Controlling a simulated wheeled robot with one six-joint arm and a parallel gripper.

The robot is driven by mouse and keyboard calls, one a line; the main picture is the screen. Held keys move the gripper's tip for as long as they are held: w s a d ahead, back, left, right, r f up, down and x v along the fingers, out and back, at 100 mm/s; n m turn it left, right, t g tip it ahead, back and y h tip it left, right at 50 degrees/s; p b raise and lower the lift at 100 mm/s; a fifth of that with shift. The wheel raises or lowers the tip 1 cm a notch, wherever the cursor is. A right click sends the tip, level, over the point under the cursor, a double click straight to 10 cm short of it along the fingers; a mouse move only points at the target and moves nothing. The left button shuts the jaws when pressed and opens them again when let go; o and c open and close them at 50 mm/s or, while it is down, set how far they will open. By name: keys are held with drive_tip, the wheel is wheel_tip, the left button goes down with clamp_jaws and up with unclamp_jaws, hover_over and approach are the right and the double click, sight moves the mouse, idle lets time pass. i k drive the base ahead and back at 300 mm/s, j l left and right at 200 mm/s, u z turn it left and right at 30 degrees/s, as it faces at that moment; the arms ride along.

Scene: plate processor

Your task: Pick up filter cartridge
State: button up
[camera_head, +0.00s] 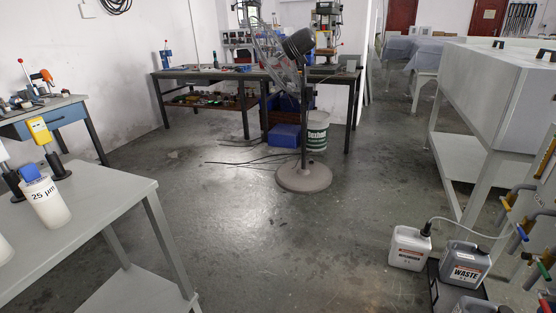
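A white cylinder marked "25 µm" with a blue top (45,203), which looks like the filter cartridge, is on the grey table (110,192) at the left. It appears slightly tilted in the picture. Part of another white rounded object (5,250) is cut off by the left edge, so I cannot tell what it is. My gripper is not in this view.
A yellow-and-black device (40,131) stands behind the cylinder. A pedestal fan (303,178) stands mid-floor before a workbench (215,74). White and grey jugs (409,248) (465,265) are at lower right beside a large grey cabinet (490,90).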

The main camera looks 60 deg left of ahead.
sight(40, 190)
drive_tip(key=u, duration=3.1)
drive_tip(key=i+l, duration=0.15)
drive_tip(key=i+u, duration=0.05)
drive_tip(key=i, duration=0.05)
